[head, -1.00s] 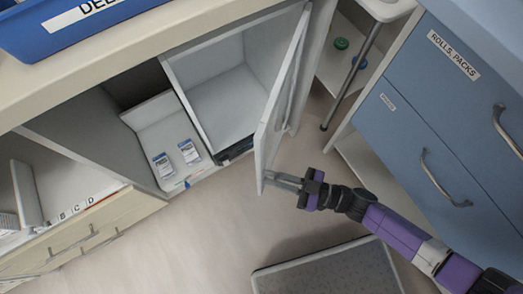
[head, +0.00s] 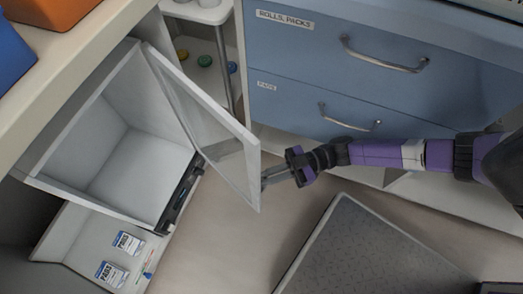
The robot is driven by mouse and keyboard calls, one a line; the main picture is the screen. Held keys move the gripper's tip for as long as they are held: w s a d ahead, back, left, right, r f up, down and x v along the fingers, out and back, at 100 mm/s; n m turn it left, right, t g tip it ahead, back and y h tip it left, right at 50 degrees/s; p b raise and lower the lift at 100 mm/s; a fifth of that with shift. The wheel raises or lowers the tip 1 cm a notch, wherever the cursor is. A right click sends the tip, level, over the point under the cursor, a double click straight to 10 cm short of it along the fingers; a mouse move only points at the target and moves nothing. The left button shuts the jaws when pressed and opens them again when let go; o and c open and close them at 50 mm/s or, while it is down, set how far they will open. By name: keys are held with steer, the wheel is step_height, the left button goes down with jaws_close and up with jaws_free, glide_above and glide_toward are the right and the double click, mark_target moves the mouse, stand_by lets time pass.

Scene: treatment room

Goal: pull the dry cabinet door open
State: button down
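The dry cabinet (head: 120,150) is a white box at the left of the head view, and its inside shows empty. Its door (head: 205,120) has a clear pane in a white frame and stands swung wide open, hinged on the cabinet's right side. My gripper (head: 268,180) is at the door's free edge, with its fingers close to the lower corner. The fingertips are partly hidden by the door, and I cannot tell whether they grip it or only touch it.
Blue drawers (head: 380,75) with metal handles stand at the upper right. A grey mat or platform (head: 375,255) lies on the floor at the lower right. Two small labelled packs (head: 112,273) lie on the shelf beside the cabinet. Bare floor (head: 225,235) shows below the door.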

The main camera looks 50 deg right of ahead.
steer(key=c, duration=1.5)
jaws_free()
